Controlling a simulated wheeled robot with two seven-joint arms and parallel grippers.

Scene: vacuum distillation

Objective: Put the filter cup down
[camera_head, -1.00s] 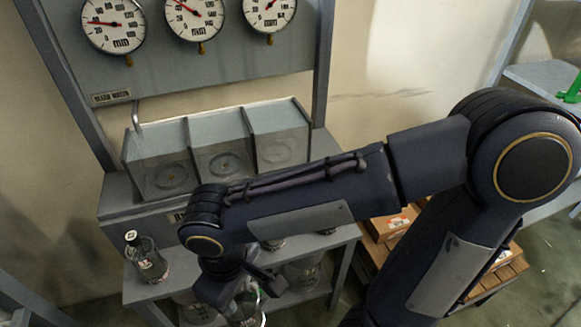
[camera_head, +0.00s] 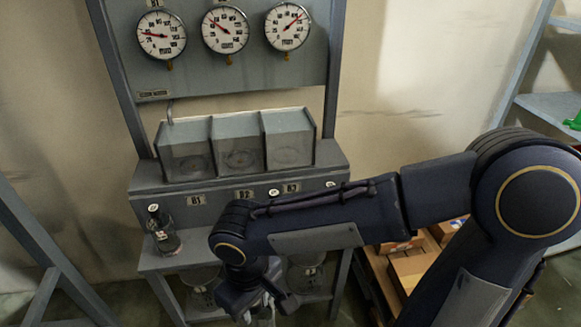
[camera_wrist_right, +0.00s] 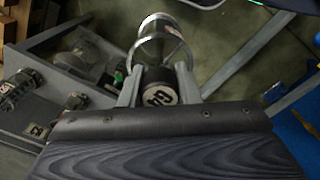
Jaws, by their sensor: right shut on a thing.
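My right gripper (camera_head: 262,305) is low at the bottom of the head view, in front of the bench; my arm hides part of the bench and most of what it holds. In the right wrist view, the right gripper (camera_wrist_right: 158,90) is shut on the filter cup (camera_wrist_right: 155,50). It looks like a clear glass cylinder with a bright metal ring, and a dark round end with a pale label faces the camera. I see no surface touching the cup, but its far end is hard to make out. My left gripper is out of view.
A grey bench (camera_head: 240,178) carries three clear boxes under a gauge panel (camera_head: 220,75). A dark-capped bottle (camera_head: 163,230) stands on the lower ledge at left. Glass vessels (camera_head: 202,290) stand below. Cardboard boxes (camera_head: 412,275) sit on a pallet at right.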

